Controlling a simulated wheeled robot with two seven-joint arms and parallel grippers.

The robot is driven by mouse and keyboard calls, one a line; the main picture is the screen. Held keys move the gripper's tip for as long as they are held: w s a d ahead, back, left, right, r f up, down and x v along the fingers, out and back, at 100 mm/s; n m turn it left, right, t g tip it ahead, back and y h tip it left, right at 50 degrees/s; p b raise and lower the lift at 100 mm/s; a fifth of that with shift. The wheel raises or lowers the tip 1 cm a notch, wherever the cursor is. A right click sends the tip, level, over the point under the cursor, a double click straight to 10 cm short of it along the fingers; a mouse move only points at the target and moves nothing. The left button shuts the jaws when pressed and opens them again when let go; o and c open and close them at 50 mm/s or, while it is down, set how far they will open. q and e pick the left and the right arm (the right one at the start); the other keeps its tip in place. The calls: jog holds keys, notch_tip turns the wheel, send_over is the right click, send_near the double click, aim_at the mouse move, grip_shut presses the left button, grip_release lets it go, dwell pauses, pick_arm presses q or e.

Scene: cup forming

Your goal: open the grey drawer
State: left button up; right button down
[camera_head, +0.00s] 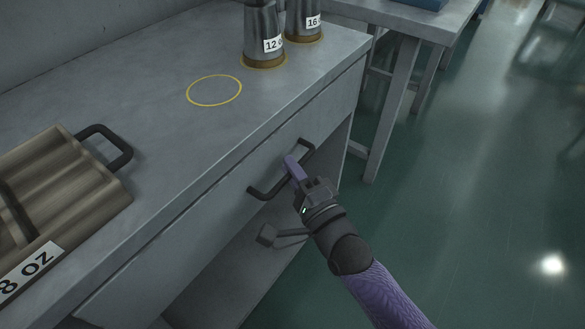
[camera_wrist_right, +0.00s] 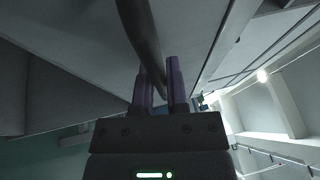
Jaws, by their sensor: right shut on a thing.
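The grey drawer (camera_head: 215,192) is in the front of the grey cabinet, and its face looks flush with the cabinet front. Its dark bar handle (camera_head: 262,193) runs along the drawer face. My right gripper (camera_head: 291,166) is shut on the handle near its middle. In the right wrist view the handle (camera_wrist_right: 140,35) passes between the two purple fingers of my right gripper (camera_wrist_right: 160,85). My left gripper is not in view.
On the cabinet top (camera_head: 150,85) stand two metal cups (camera_head: 262,30) labelled 12 and 16, beside a yellow ring outline (camera_head: 214,90). A ribbed metal mould (camera_head: 60,190) labelled 8 oz lies at left. An open shelf is below the drawer. Green floor (camera_head: 460,200) is free at right.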

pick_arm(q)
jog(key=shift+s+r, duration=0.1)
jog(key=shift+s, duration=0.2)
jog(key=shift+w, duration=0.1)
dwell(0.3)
